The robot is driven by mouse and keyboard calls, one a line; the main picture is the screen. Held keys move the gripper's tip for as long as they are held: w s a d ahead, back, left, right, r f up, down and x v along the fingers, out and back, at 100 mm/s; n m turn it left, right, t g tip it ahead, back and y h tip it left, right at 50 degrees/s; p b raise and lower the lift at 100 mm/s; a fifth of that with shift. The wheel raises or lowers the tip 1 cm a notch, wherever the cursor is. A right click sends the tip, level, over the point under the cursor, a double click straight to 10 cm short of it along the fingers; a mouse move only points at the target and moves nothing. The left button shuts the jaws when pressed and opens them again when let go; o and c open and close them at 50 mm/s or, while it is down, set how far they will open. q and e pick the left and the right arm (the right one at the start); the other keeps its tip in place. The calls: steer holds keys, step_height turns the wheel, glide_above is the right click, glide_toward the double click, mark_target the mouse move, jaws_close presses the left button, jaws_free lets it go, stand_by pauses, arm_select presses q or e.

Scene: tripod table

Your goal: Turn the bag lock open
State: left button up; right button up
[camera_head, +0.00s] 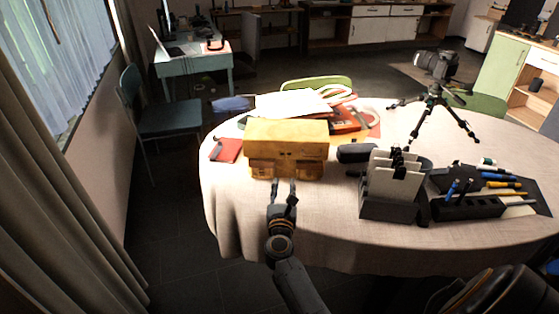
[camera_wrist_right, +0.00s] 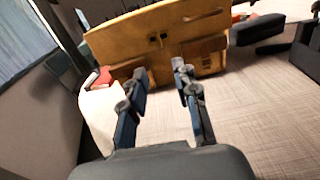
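A yellow-tan bag (camera_head: 286,138) with a front flap and pockets stands at the near left part of the round table. Its small dark lock (camera_wrist_right: 158,40) sits at the middle of the flap's lower edge in the right wrist view. My right gripper (camera_head: 284,184) is just in front of the bag, below the lock, with its fingers pointing at the bag. In the right wrist view the fingers of this gripper (camera_wrist_right: 160,72) are apart with nothing between them. The lock is not touched by the fingers. My left gripper does not show.
The round table (camera_head: 325,225) has a pale cloth. A red notebook (camera_head: 226,149) lies left of the bag and papers (camera_head: 290,103) lie behind it. A dark file holder (camera_head: 388,207), a pen tray (camera_head: 468,208) and a tripod with camera (camera_head: 436,98) stand to the right.

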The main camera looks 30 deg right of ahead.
glide_toward(285, 159)
steer(key=x, duration=0.7)
steer(key=shift+s+f, duration=0.1)
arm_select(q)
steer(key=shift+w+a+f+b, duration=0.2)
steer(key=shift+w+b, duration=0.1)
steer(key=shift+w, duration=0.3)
arm_select(e)
steer(key=shift+x, duration=0.75)
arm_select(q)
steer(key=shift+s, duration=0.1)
arm_select(e)
steer(key=shift+c, duration=0.2)
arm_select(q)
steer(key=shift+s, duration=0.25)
arm_select(e)
jaws_close()
